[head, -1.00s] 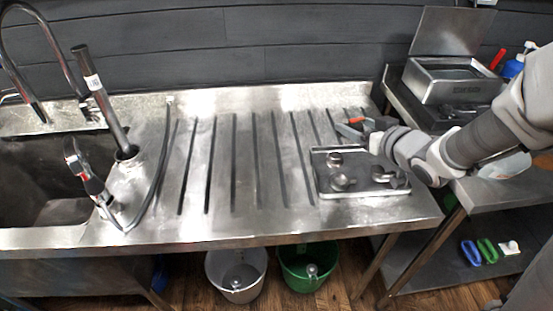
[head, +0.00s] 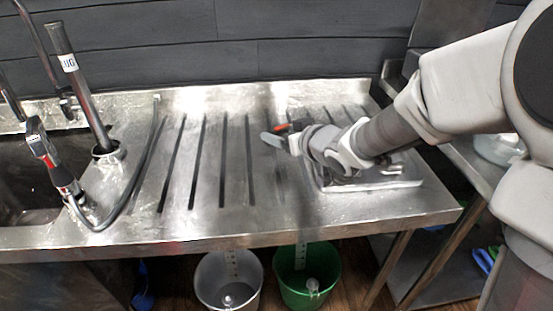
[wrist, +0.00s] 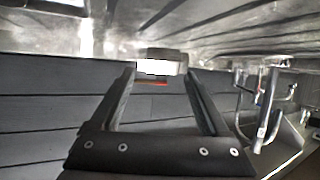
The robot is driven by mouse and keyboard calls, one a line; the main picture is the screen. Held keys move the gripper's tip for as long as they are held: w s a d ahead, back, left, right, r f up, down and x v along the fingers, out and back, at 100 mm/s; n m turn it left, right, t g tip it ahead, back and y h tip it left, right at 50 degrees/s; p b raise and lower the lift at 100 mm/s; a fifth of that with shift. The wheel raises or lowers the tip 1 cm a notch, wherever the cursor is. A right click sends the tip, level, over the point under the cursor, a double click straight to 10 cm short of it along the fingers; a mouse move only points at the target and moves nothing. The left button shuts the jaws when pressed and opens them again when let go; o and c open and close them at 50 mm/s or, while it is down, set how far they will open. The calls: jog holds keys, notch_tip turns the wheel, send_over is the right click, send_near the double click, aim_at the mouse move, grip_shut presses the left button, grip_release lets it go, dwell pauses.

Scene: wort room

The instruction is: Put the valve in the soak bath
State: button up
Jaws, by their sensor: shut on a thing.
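My gripper (head: 283,138) is shut on the valve, a small metal piece with a red part, above the drainboard. In the wrist view the valve (wrist: 162,56) sits between the two fingertips (wrist: 160,75), with a white patch and a red strip. In the head view its pale end (head: 272,139) sticks out to the left of the gripper. The soak bath is hidden behind my arm in the head view; only part of a raised metal panel (head: 436,22) shows at the back right.
A tray (head: 400,184) of fittings lies on the drainboard (head: 225,205), partly under my arm. The sink (head: 20,175), sprayer (head: 50,155) and upright pipe (head: 80,85) are at left. A grey bucket (head: 215,275) and green bucket (head: 292,285) stand below. The drainboard's middle is clear.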

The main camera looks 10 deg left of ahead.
jog(key=shift+w+a+f, duration=0.1)
jog(key=shift+a+f, duration=0.3)
jog(key=shift+a, duration=0.3)
jog(key=shift+f+b, duration=1.25)
jog(key=shift+f, duration=0.7)
jog(key=shift+f, duration=0.1)
jog(key=shift+f, duration=0.15)
jog(key=o, duration=1.4)
jog(key=shift+c, duration=0.2)
